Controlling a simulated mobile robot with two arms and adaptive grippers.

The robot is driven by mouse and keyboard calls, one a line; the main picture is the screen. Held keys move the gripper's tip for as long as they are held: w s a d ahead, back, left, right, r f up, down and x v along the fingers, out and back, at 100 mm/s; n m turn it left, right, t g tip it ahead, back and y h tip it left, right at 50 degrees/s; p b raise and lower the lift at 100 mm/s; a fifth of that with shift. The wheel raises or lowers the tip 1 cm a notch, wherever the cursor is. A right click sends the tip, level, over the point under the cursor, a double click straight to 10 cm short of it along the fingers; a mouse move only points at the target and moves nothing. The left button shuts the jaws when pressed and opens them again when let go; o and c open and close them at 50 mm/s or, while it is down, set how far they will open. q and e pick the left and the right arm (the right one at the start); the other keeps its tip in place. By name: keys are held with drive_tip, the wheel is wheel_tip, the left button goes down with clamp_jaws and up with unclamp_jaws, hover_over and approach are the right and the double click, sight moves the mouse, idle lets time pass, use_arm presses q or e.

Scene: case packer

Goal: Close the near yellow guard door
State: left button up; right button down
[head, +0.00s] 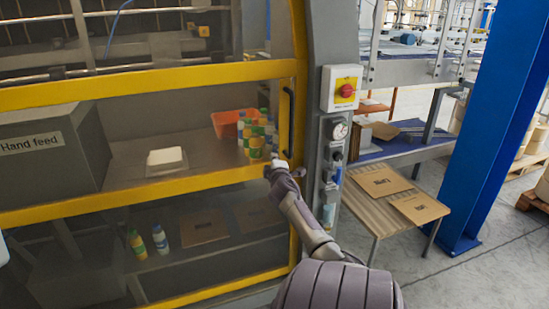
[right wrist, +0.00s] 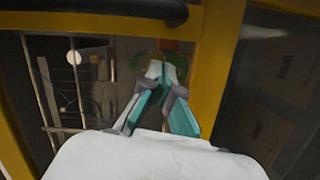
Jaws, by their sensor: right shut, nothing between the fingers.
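The yellow guard door (head: 150,83) fills the left of the head view, with see-through panels between its yellow bars. Its right edge stands close to the yellow post of the machine; I cannot tell whether a gap is left. A dark upright handle (head: 290,110) sits on that edge. My right gripper (head: 276,163) is shut and empty, just below and left of the handle, in front of the door's right edge. In the right wrist view its fingertips (right wrist: 163,75) are together near the yellow frame (right wrist: 208,75), with the dark handle (right wrist: 120,7) above. My left gripper is out of view.
Behind the panels are a grey hand feed box (head: 50,150), an orange bin (head: 230,122) and several bottles. A red switch box (head: 341,88) is on the grey column to the right. A slatted table with cardboard (head: 380,181) and a blue post (head: 495,120) stand further right.

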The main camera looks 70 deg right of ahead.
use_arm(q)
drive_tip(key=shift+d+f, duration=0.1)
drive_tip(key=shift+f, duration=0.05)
use_arm(e)
drive_tip(key=v, duration=0.9)
drive_tip(key=shift+s+a, duration=0.2)
drive_tip(key=shift+a, duration=0.15)
